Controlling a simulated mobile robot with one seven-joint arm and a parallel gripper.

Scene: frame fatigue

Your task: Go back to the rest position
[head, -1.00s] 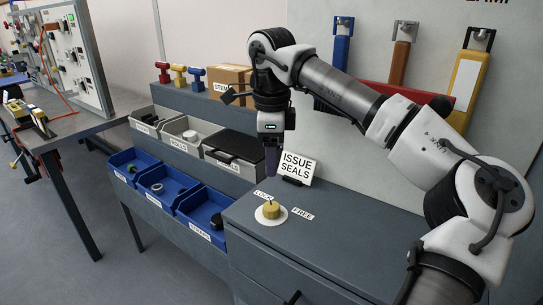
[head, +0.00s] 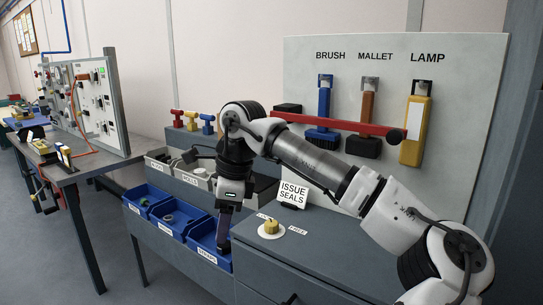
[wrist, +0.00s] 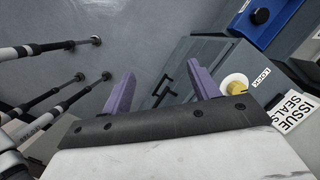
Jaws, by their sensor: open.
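My gripper (head: 223,232) hangs pointing down in front of the blue bins in the head view, near the rightmost one. In the wrist view its two purple fingers (wrist: 163,92) stand wide apart with nothing between them. Past the fingers the wrist view shows the grey floor and the grey cabinet front with dark handles. The yellow knob (head: 271,227) on its white disc sits on the cabinet top, to the right of my gripper. It also shows in the wrist view (wrist: 236,85), beside the right finger.
An "ISSUE SEALS" sign (head: 292,194) stands on the cabinet behind the knob. Blue bins (head: 205,250) line the cabinet's front. A board with a brush (head: 324,110), mallet (head: 367,120) and lamp (head: 415,130) rises behind my arm. A workbench (head: 75,172) stands at left, with open floor between.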

